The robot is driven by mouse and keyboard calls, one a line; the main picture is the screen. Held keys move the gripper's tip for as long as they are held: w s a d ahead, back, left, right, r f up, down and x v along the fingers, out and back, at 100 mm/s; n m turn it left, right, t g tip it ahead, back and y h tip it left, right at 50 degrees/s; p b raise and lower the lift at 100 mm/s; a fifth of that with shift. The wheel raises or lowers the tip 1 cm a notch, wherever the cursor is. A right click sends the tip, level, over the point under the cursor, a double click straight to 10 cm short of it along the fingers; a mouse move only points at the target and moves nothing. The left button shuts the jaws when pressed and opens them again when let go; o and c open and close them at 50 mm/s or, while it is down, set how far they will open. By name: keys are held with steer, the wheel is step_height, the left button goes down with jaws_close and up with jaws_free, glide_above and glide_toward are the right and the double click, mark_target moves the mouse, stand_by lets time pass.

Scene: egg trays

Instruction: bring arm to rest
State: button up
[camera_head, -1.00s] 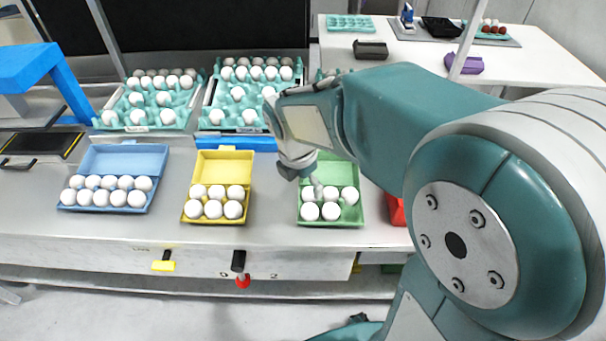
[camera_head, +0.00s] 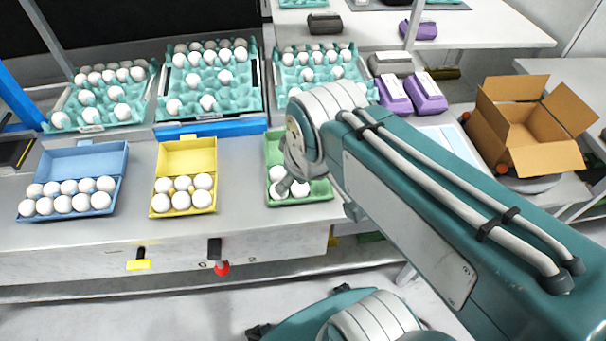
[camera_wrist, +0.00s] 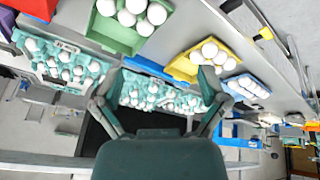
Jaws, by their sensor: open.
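My gripper (camera_wrist: 158,90) shows in the wrist view with its two fingers spread wide and nothing between them. In the head view my arm crosses from the lower right, and its end hangs over the green carton (camera_head: 318,190). The green carton holds white eggs and is partly hidden by my arm; it also shows in the wrist view (camera_wrist: 97,38). The yellow carton (camera_head: 187,152) and the blue carton (camera_head: 97,155) stand open to its left, both with white eggs in them.
Teal egg trays (camera_head: 260,85) with white eggs stand behind the cartons. Purple cartons (camera_head: 427,92) and an open cardboard box (camera_head: 540,155) are at the right. A white table (camera_head: 460,30) stands behind. Knobs and a red button (camera_head: 222,268) sit on the counter front.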

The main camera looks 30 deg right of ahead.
steer(key=s+m, duration=0.1)
steer(key=m, duration=0.1)
steer(key=s+m, duration=0.1)
steer(key=m, duration=0.1)
steer(key=shift+s+r+t, duration=0.1)
steer(key=shift+t, duration=0.3)
